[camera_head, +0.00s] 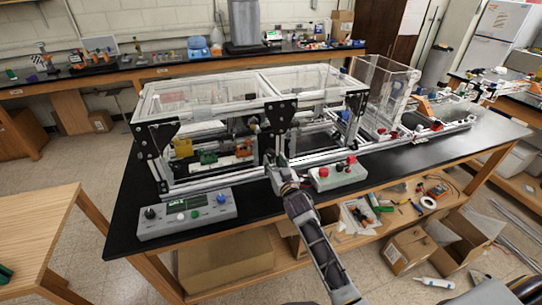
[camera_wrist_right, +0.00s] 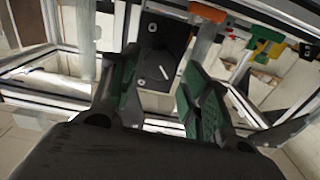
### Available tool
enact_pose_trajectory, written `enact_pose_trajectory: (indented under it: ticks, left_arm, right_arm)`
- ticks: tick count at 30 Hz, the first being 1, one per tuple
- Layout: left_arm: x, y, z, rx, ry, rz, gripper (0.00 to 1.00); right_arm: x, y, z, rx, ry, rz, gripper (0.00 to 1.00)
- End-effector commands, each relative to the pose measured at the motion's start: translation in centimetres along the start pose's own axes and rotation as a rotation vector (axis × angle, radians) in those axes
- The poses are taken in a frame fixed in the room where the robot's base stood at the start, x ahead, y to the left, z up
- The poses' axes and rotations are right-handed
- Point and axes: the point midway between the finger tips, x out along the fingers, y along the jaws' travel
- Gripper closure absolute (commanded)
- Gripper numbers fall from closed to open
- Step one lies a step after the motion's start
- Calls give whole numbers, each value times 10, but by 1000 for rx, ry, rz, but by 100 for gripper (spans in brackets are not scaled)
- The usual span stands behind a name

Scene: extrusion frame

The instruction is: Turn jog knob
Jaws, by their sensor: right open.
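A grey control box (camera_head: 187,215) sits at the front left of the black bench top. It has a black knob (camera_head: 150,213) at its left end, a blue knob (camera_head: 221,198) at its right end, a small display and several buttons; I cannot tell which knob is the jog knob. My right gripper (camera_head: 278,168) is in front of the extrusion frame, right of the grey box and apart from it. In the right wrist view its green-padded fingers (camera_wrist_right: 160,75) are open, with a black bolted bracket (camera_wrist_right: 163,50) beyond them. My left gripper is not in view.
The clear-topped extrusion frame (camera_head: 215,95) stands behind the box. A second control box (camera_head: 338,176) with red buttons is just right of my right gripper. A clear enclosure (camera_head: 385,88) stands further right. Bare bench shows between the two boxes.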

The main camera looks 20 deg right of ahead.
Motion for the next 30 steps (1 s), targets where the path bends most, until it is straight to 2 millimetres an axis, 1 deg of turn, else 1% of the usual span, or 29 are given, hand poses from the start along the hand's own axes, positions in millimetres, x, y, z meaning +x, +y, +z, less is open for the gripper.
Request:
enact_pose_trajectory:
  ticks: [6, 15, 21, 30]
  left_arm:
    - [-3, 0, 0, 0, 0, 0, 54]
    - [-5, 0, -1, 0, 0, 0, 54]
    - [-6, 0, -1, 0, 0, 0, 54]
    - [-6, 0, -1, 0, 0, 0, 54]
  right_arm:
    - [19, 0, -1, -1, 1, 0, 53]
    - [39, 0, 0, -1, 0, 1, 53]
    - [45, 0, 0, 0, -1, 0, 53]
    - [45, 0, 0, 0, 0, 0, 53]
